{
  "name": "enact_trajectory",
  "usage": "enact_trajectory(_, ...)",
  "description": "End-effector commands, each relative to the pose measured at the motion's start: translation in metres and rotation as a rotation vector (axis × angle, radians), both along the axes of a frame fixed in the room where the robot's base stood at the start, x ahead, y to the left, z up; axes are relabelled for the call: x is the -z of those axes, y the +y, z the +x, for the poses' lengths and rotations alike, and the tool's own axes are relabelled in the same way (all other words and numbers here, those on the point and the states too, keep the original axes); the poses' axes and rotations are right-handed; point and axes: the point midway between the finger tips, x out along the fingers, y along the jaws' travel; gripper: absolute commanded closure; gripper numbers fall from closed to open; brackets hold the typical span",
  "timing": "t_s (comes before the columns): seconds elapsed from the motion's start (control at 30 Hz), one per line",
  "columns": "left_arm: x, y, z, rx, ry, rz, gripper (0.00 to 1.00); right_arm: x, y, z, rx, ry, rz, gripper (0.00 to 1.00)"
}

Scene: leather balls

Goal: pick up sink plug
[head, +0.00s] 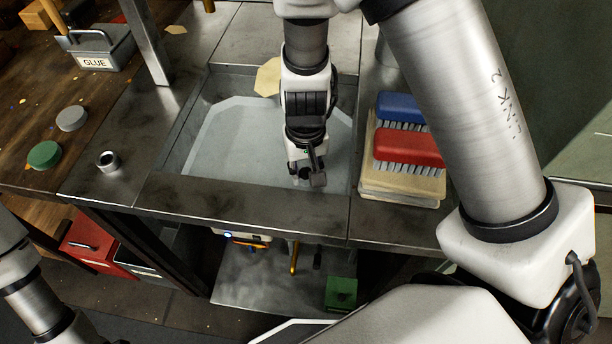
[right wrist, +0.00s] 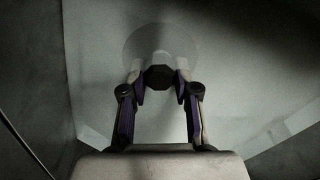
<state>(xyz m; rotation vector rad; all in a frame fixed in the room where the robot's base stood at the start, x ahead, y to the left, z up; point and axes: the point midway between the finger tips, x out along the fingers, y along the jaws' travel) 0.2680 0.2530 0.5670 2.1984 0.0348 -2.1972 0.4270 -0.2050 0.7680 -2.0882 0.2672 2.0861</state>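In the right wrist view a dark, many-sided knob (right wrist: 160,77) sits between my right gripper's two fingertips (right wrist: 160,88). A round grey disc (right wrist: 143,44) shows around and behind it; together they look like the sink plug, on the pale sink floor. I see no clear gap between fingertips and knob, but cannot tell whether they grip it. In the head view my right gripper (head: 307,172) points down into the sink basin (head: 225,145), near its front wall. The plug is hidden there behind the gripper. My left arm shows at the lower left, its gripper out of view.
Red (head: 408,146) and blue (head: 400,107) brushes lie right of the sink, over pale sheets. A metal ring (head: 108,161) stands on the left rim. A GLUE box (head: 97,52), green disc (head: 44,155) and grey disc (head: 72,118) are on the wooden bench.

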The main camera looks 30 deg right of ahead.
Motion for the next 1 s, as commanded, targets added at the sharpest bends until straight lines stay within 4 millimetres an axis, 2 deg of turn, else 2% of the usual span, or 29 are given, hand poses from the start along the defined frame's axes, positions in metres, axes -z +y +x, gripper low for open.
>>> enact_trajectory(0.23, 0.000, 0.000, 0.000, 0.000, 0.000, 0.000, 0.30, 0.000, 0.000, 0.000, 0.000, 0.000, 0.000, 1.00)
enact_trajectory(0.33, -0.004, 0.000, 0.000, 0.000, 0.000, 0.000, 0.30, -0.009, 0.000, 0.000, 0.000, -0.001, 0.001, 1.00)
enact_trajectory(0.6, -0.025, 0.000, 0.000, 0.000, 0.000, 0.000, 0.30, -0.073, 0.000, 0.001, 0.000, -0.005, 0.001, 1.00)
enact_trajectory(0.7, -0.028, 0.000, 0.000, 0.000, 0.000, 0.000, 0.30, -0.090, 0.000, 0.001, -0.001, -0.003, 0.001, 1.00)
enact_trajectory(0.8, -0.027, 0.000, 0.000, 0.000, 0.000, 0.000, 0.30, -0.096, 0.000, 0.000, 0.000, -0.001, 0.001, 1.00)
enact_trajectory(1.0, -0.020, 0.000, 0.000, 0.000, 0.000, 0.000, 0.30, -0.088, 0.000, 0.000, 0.000, 0.001, 0.001, 1.00)
